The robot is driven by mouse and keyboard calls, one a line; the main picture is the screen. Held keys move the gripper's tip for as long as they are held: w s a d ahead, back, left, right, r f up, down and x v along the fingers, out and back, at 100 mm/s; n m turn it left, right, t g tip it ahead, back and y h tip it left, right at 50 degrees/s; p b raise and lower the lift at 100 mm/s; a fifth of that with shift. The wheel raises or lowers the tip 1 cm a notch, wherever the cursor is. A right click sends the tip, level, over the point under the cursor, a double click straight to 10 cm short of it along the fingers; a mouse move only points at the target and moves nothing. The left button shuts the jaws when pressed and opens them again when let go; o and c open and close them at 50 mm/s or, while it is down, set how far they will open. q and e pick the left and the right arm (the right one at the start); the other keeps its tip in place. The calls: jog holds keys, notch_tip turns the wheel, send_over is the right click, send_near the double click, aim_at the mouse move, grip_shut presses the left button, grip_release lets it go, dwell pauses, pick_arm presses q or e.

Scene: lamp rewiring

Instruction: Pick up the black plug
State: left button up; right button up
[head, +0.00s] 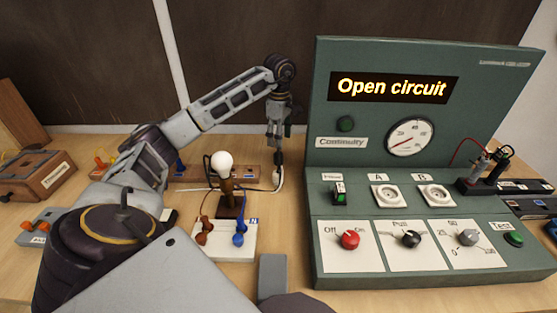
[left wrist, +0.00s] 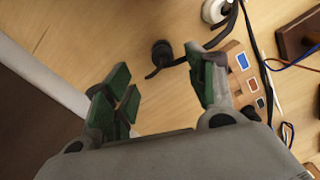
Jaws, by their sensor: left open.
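My left gripper (head: 279,137) hangs pointing down at the back of the table, left of the green console. In the left wrist view my left gripper (left wrist: 163,86) shows its green-padded fingers spread apart with nothing between them. A small round black piece, which looks like the black plug (left wrist: 162,51), is beyond the fingertips, roughly in line with the gap. A dark curved lead runs by it toward the right finger. In the head view a small dark piece (head: 278,158) shows just below the gripper, partly hidden; I cannot tell if they touch.
The green console (head: 325,150) stands close on the right; its display reads "Open circuit". A bulb (head: 222,161) on a stand and a white terminal board (head: 217,250) are left of the gripper. A wooden strip with coloured labels (left wrist: 240,62) lies beside the right finger.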

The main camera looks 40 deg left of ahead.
aim_at(278, 153)
pick_arm(q)
jog(key=shift+f, duration=1.35)
pick_arm(e)
jog(key=shift+w+a, duration=0.1)
jog(key=shift+a, duration=0.15)
pick_arm(q)
jog(key=shift+s+f, duration=0.2)
jog(key=shift+f, duration=2.4)
pick_arm(e)
jog(key=shift+w+r, duration=0.1)
jog(key=shift+w, duration=0.35)
jog(key=shift+s, duration=0.25)
pick_arm(q)
jog(key=shift+c, duration=1.1)
jog(key=c, duration=0.9)
jog(key=shift+a+r, duration=0.1)
